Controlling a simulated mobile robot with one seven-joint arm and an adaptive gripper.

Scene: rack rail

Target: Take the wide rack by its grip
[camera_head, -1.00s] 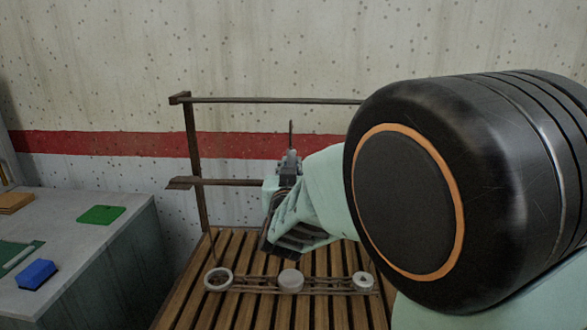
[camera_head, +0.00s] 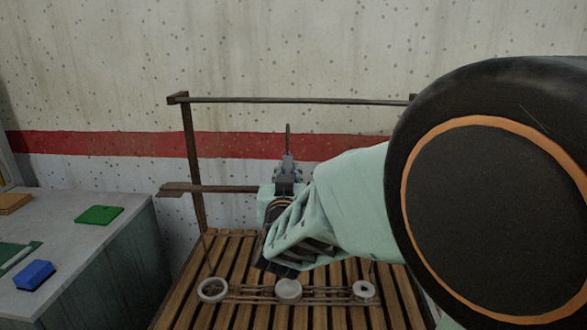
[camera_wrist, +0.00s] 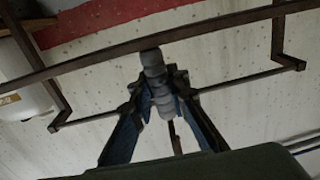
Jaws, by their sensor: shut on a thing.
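The wide rack shows in the head view as a brown metal frame with a lower bar (camera_head: 225,188), an upright post and a top bar. How its parts join is partly hidden by my arm. My gripper (camera_head: 286,174) is at the lower bar, right of the post. In the wrist view, my gripper (camera_wrist: 160,88) is shut on a ribbed grey grip (camera_wrist: 153,66), with one finger on either side of it. The grip's upper end meets a long brown bar (camera_wrist: 85,67) in that picture.
A slatted wooden bench (camera_head: 183,305) is below. Above it is a rail piece with round parts (camera_head: 288,290). A grey table (camera_head: 75,240) at left bears a blue block (camera_head: 34,274) and a green pad (camera_head: 99,215). The wall is close behind.

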